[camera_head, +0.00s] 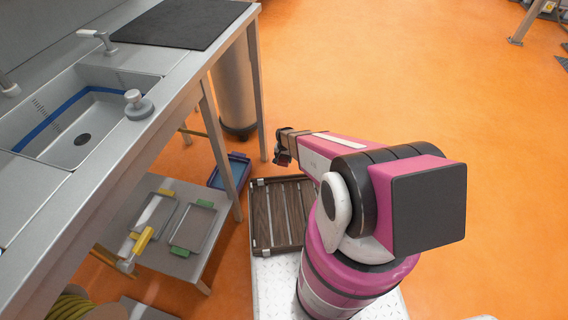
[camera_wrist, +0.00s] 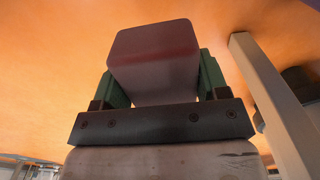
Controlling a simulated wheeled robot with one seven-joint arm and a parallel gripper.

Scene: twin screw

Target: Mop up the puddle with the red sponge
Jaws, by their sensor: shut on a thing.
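My gripper (camera_wrist: 154,88) is shut on a dark red block, the red sponge (camera_wrist: 153,55), held between its two green fingers in the wrist view. The sponge hides the fingertips' inner faces. In the head view my gripper (camera_head: 282,157) is at the end of my pink arm, to the right of the bench leg and above the orange floor; the sponge is small and dark there. I cannot make out a puddle in either view.
A steel bench with a sink (camera_head: 75,125) stands at left. A brown slatted rack (camera_head: 262,220) lies below my arm. Open floor (camera_head: 430,70) lies right.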

